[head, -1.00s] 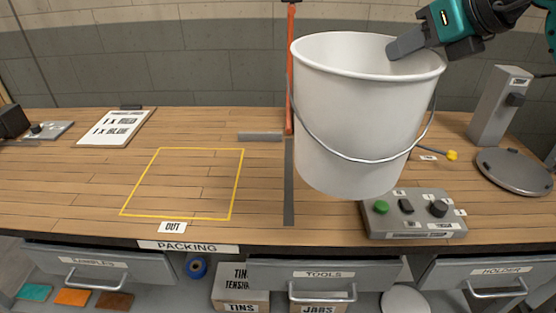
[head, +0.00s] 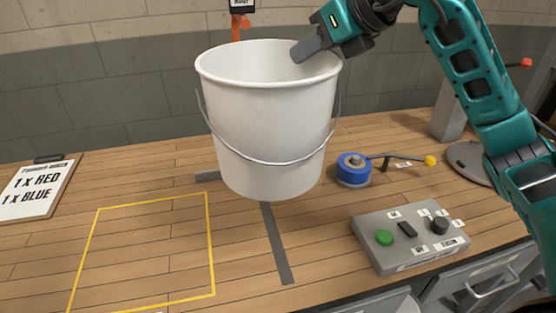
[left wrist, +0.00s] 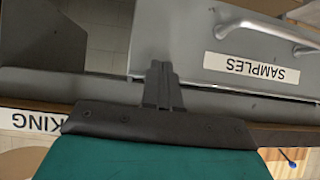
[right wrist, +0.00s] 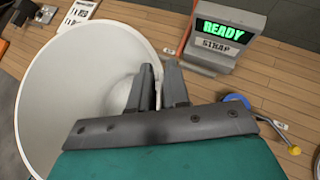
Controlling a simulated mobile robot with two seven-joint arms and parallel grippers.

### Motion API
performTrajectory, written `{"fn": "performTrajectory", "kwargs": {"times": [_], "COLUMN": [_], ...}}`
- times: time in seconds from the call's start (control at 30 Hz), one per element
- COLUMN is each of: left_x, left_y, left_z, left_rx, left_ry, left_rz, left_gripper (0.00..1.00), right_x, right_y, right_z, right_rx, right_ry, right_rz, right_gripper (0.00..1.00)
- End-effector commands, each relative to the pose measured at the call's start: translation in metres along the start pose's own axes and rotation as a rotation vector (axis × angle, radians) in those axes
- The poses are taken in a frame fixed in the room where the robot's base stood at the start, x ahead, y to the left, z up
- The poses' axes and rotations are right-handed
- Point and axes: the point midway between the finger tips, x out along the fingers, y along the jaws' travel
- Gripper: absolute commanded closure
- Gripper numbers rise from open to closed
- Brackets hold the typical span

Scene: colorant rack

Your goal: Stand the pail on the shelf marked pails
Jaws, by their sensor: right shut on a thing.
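The white pail (head: 265,125) hangs upright above the bench, with its wire handle down against its side. My right gripper (head: 298,53) is shut on its far right rim. In the right wrist view, the pail (right wrist: 75,95) opens at the left, and its wall meets the fingers of the right gripper (right wrist: 160,85). In the left wrist view, my left gripper (left wrist: 160,80) has its fingers together with nothing between them, in front of a grey drawer marked SAMPLES (left wrist: 250,45). No shelf marked pails shows in these frames.
The wooden bench (head: 150,165) carries a yellow outlined area (head: 140,250), an order board (head: 35,190), a grey button box (head: 415,240) and a blue reel with a yellow-knobbed lever (head: 353,168). A READY sign (right wrist: 222,32) shows in the right wrist view.

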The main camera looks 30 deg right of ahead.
Motion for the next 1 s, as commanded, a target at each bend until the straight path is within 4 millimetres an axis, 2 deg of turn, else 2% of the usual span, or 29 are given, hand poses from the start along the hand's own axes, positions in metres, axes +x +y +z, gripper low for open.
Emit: {"fn": "performTrajectory", "kwargs": {"times": [0.1, 0.5, 1.0], "left_x": [0.004, 0.010, 0.013], "left_y": [0.001, 0.002, 0.003], "left_z": [0.008, 0.020, 0.024], "left_rx": [0.000, -0.001, -0.001], "left_ry": [-0.003, -0.007, -0.007], "left_rz": [0.001, 0.003, 0.004], "left_gripper": [1.00, 1.00, 1.00], "right_x": [0.019, 0.072, 0.108], "right_y": [-0.001, -0.004, -0.006], "right_z": [-0.025, -0.095, -0.141], "right_rx": [0.003, 0.003, 0.002], "right_ry": [0.005, 0.003, 0.000], "right_rz": [0.002, 0.003, 0.001], "right_gripper": [1.00, 1.00, 1.00]}}
